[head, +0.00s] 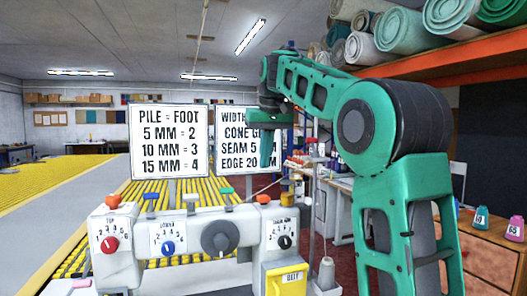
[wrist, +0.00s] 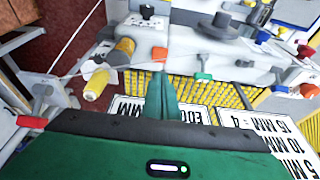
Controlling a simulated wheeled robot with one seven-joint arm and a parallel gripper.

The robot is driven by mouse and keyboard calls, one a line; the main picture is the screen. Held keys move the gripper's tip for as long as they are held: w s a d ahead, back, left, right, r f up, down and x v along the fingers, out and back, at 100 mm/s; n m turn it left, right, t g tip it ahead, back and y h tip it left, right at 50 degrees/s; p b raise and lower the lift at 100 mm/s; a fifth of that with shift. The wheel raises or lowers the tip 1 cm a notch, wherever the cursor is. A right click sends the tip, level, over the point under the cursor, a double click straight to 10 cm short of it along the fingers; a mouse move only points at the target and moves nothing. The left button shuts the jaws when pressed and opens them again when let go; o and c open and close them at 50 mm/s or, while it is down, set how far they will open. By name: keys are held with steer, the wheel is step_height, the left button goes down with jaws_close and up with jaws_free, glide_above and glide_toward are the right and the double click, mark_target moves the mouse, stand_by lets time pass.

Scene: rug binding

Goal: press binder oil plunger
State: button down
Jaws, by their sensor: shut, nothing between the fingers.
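The binding machine (head: 198,222) stands in front of me, with several small coloured caps along its top. None is labelled, so I cannot tell for certain which is the oil plunger. An orange-red cap (head: 263,199) is on the right part of the top, with a green cap (head: 225,198) to its left. My gripper (head: 266,164) is shut and empty, pointing down above the orange-red cap in the head view. In the wrist view, the fingertips (wrist: 162,76) appear close to that orange-red cap (wrist: 160,54). I cannot tell whether they touch it.
Two signs, one for pile and foot (head: 170,140) and one for width (head: 235,125), stand behind the machine. The front carries a red knob (head: 110,245), a blue knob and a large grey knob (head: 220,238). Yellow thread cones (wrist: 97,84) stand beside the machine.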

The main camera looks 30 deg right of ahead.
steer(key=shift+v, duration=1.8)
steer(key=s+f+m+g+y, duration=0.1)
steer(key=s+f+m+g, duration=0.2)
steer(key=s+f, duration=3.4)
steer(key=shift+s+d+f+m+g, duration=0.3)
steer(key=shift+f+m+g, duration=0.1)
steer(key=shift+m, duration=0.1)
steer(key=shift+r, duration=0.1)
steer(key=shift+w+f, duration=0.25)
steer(key=shift+w, duration=0.35)
